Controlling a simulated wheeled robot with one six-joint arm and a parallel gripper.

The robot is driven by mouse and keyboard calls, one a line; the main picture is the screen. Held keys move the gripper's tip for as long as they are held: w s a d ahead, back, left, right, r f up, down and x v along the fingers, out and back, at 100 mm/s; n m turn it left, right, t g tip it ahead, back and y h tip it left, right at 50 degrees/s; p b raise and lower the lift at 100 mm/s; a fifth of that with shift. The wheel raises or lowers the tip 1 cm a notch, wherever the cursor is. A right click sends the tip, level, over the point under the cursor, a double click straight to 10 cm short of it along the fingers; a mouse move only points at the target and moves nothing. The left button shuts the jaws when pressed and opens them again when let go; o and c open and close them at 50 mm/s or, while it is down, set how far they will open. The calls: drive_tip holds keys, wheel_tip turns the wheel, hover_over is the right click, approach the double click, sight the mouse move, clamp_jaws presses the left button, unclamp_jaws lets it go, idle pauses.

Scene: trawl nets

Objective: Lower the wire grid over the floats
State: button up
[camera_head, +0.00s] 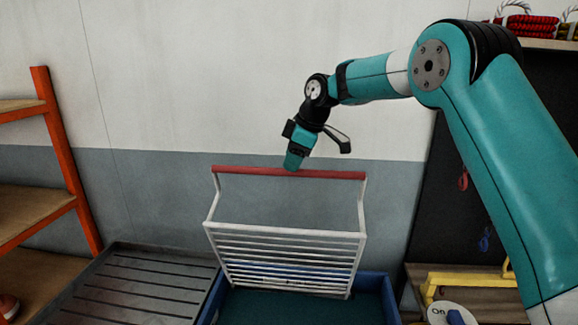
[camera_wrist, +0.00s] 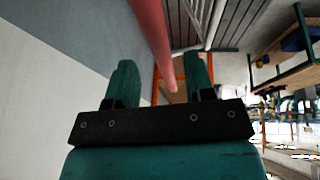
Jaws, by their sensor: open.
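The wire grid (camera_head: 285,256) is white with a red handle bar (camera_head: 240,171) across its top. It stands raised and tilted at the blue crate (camera_head: 374,285), its bars slanting down toward the crate. I cannot make out any floats; the crate's inside is partly hidden behind the grid.
A dark slatted surface (camera_head: 140,287) lies left of the crate, with an orange-framed shelf (camera_head: 62,160) beyond it. At right, a low table holds a yellow handle (camera_head: 470,279) and a round piece marked "On" (camera_head: 440,312). A plain wall stands behind.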

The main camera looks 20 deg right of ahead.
drive_tip(key=shift+p+x, duration=0.35)
drive_tip(key=shift+x, duration=1.3)
clamp_jaws()
